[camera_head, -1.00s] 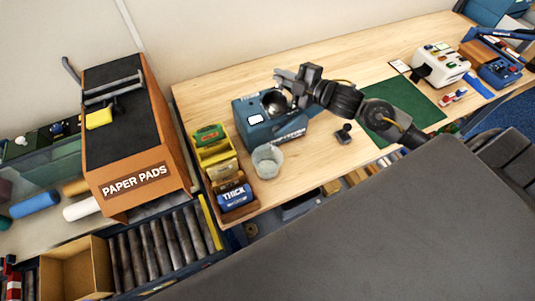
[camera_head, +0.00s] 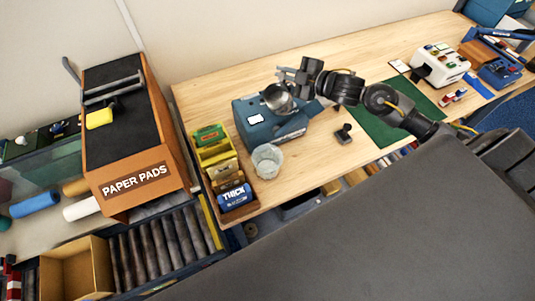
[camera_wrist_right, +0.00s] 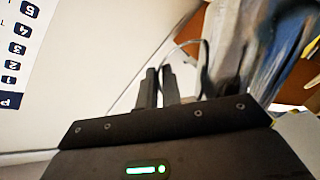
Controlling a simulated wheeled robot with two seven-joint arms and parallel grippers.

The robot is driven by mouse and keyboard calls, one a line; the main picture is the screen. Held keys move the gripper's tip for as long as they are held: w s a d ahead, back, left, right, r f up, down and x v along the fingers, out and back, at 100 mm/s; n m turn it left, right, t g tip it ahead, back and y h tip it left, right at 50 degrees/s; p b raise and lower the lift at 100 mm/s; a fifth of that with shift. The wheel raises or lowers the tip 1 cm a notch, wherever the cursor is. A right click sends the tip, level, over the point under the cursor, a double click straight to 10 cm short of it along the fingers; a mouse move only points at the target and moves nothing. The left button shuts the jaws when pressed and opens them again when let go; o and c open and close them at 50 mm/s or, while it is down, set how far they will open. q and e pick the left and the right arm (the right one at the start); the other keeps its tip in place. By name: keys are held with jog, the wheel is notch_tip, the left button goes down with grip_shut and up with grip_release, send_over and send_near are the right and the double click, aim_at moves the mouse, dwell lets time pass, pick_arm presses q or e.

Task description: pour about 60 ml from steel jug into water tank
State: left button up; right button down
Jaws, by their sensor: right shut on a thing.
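The steel jug (camera_head: 279,97) is a small shiny vessel above the blue machine (camera_head: 262,123) on the bench. My right gripper (camera_head: 290,75) is shut on the jug. The jug looks tilted, with its mouth partly facing the camera; I cannot see a stream or its liquid level. In the right wrist view, the dark fingers (camera_wrist_right: 165,86) are close together beside a thin curved handle, and the jug's body is blurred. The water tank is not clearly made out; it may be part of the blue machine, behind the jug. My left gripper is not in view.
A clear cup (camera_head: 267,160) stands in front of the blue machine. A black stamp (camera_head: 344,134) and a green mat (camera_head: 375,128) lie to the right. The orange paper pad stand (camera_head: 165,150) is at left.

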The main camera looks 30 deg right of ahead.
jog(key=w+d+f+m+g+y, duration=0.1)
jog(key=w+d+f+m+g, duration=0.1)
jog(key=w+d+f+m, duration=0.1)
jog(key=shift+w+d+f+m+g, duration=0.2)
jog(key=shift+w+m+g, duration=0.1)
jog(key=shift+w+m, duration=0.35)
jog(key=shift+s, duration=0.15)
